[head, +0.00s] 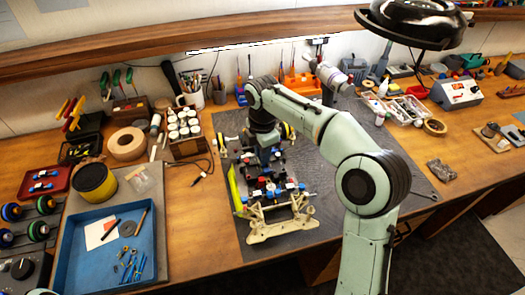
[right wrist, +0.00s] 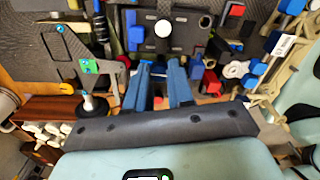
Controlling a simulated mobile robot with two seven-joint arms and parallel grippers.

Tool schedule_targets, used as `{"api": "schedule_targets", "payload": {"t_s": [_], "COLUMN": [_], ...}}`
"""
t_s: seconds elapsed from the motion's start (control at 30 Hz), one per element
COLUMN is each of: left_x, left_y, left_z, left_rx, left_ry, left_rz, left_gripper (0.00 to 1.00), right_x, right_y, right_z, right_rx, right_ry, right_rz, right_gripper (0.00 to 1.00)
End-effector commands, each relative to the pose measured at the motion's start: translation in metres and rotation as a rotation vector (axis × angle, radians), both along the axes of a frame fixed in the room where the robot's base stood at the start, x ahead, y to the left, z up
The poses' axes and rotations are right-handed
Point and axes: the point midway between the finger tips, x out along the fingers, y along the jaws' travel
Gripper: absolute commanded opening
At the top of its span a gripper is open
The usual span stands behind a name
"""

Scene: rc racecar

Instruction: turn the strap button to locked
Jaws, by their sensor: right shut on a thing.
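The RC car chassis (head: 268,190) sits on the dark mat, its cream bumper toward me. My right gripper (head: 266,157) reaches down onto its far part. In the right wrist view, the two blue fingers of my right gripper (right wrist: 164,68) stand a little apart over the dark chassis plate (right wrist: 185,38), shut on a small part of the car that is mostly hidden between them. A round white button-like piece (right wrist: 163,28) shows on the plate beyond the fingertips. I cannot tell which piece is the strap button, or its setting. My left gripper is not in view.
A blue tray (head: 105,250) with small tools lies at the left. A rack of white-lidded jars (head: 185,130) stands left of the mat (head: 330,190). Several bins and tools line the back. The mat is clear right of the car.

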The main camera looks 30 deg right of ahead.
Motion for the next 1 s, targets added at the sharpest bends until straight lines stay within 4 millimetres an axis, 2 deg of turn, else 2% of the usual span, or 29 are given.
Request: {"api": "schedule_targets", "payload": {"t_s": [0.27,1.0], "left_x": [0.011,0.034], "left_y": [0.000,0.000], "left_z": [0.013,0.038], "left_rx": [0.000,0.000], "left_ry": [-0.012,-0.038], "left_rz": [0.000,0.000], "left_gripper": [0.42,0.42], "right_x": [0.000,0.000], "right_y": [0.000,0.000], "right_z": [0.002,0.000], "right_rx": [-0.002,-0.002], "right_ry": [0.002,0.003], "right_rz": [-0.196,-0.898], "right_gripper": [0.00,0.00]}}
